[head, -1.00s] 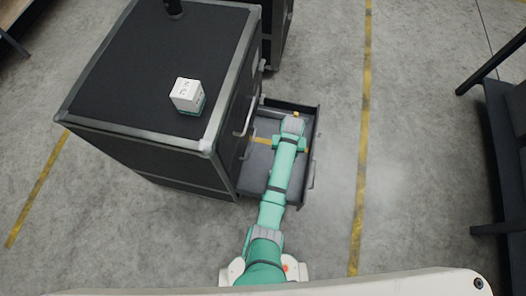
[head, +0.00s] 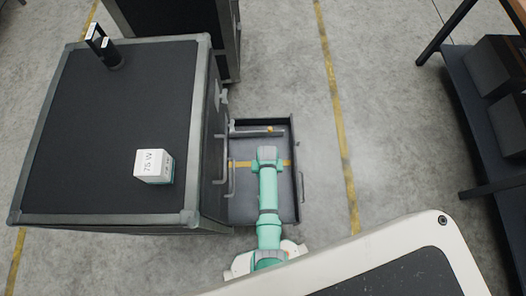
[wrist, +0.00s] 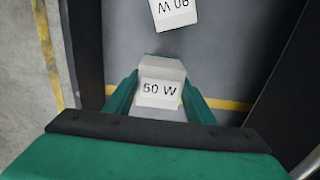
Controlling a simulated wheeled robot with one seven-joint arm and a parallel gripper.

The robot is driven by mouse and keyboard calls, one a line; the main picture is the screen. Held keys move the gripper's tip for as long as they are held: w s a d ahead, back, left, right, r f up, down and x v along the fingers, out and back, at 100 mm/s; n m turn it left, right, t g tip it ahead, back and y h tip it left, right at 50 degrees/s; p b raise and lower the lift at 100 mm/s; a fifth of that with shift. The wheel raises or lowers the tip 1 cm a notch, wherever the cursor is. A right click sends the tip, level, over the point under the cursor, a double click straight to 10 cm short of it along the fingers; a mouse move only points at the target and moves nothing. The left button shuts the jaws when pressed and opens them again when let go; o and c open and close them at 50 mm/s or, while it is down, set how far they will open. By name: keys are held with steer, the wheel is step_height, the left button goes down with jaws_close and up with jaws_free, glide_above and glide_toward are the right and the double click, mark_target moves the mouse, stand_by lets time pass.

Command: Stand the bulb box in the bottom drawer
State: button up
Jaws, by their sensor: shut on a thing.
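The bottom drawer (head: 245,209) is pulled out from the dark cabinet, with a yellow strip across its grey floor. My gripper (wrist: 160,103) is over the drawer and shut on a white bulb box (wrist: 158,94) marked 50 W. In the head view my arm hides that box. I cannot tell whether it touches the drawer floor. Another white box (wrist: 175,12) with inverted lettering is in the drawer beyond my gripper, cut off by the top of the wrist view. A white and teal box (head: 154,166) marked 75 W sits on the cabinet top.
The cabinet (head: 95,195) stands left of the drawer, its handles facing the drawer space. Another dark cabinet (head: 185,30) is behind. A dark shelf (head: 490,120) is at right, with clear floor between.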

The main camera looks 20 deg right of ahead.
steer(key=shift+f, duration=2.6)
steer(key=shift+f, duration=0.1)
steer(key=o, duration=1.1)
